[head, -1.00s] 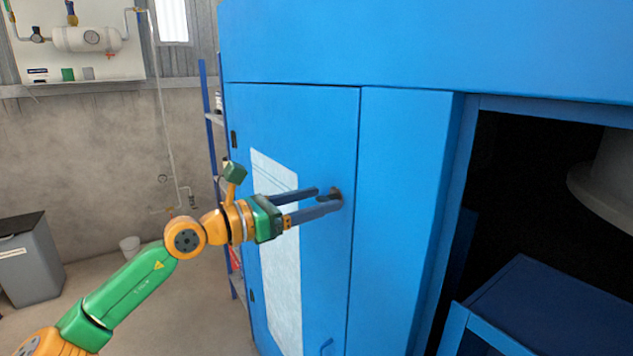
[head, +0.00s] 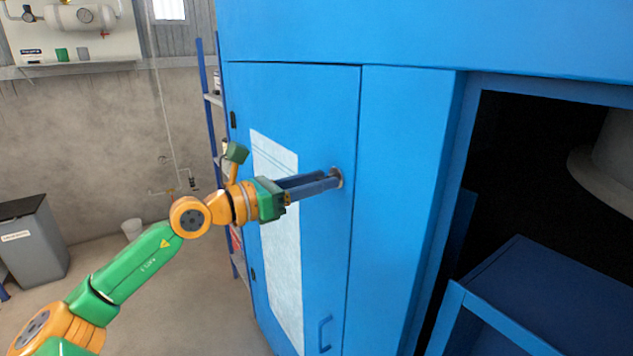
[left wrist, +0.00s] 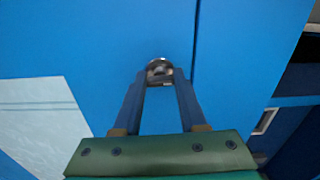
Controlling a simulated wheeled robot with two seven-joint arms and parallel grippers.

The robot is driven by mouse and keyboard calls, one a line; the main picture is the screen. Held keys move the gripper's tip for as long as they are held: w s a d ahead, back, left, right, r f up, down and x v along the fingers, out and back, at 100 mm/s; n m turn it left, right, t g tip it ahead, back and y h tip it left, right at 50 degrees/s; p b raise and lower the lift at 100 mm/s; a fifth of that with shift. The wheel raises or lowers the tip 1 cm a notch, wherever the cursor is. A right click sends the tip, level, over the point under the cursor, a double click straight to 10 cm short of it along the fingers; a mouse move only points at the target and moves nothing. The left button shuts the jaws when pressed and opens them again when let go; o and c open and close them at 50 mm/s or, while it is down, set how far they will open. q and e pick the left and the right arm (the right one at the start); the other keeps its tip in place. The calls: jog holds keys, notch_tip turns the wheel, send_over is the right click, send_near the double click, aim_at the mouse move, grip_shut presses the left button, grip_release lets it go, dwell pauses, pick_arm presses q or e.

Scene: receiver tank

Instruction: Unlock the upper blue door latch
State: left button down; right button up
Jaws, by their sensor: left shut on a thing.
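The blue door (head: 321,110) is closed, with a pale sheet (head: 275,225) on its face. The upper latch (head: 337,177) is a small round metal piece near the door's right edge, and it also shows in the left wrist view (left wrist: 160,66). My left gripper (head: 335,180) reaches it from the left, with its fingers shut on the latch. In the left wrist view the two fingertips (left wrist: 160,78) close in on either side of the latch, hiding part of it. My right gripper is not in view.
A blue handle (head: 325,334) sits lower on the door. To the right is a dark open bay (head: 530,170) in the blue cabinet. Floor between is clear.

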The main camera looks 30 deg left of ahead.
pick_arm(q)
jog(key=n, duration=0.8)
jog(key=n+b, duration=0.1)
jog(key=n, duration=0.8)
jog(key=shift+w+a, duration=0.1)
jog(key=shift+a, duration=0.1)
jog(key=shift+f+n, duration=0.1)
jog(key=shift+n, duration=0.3)
jog(key=shift+c, duration=2.3)
grip_release()
jog(key=shift+f, duration=0.1)
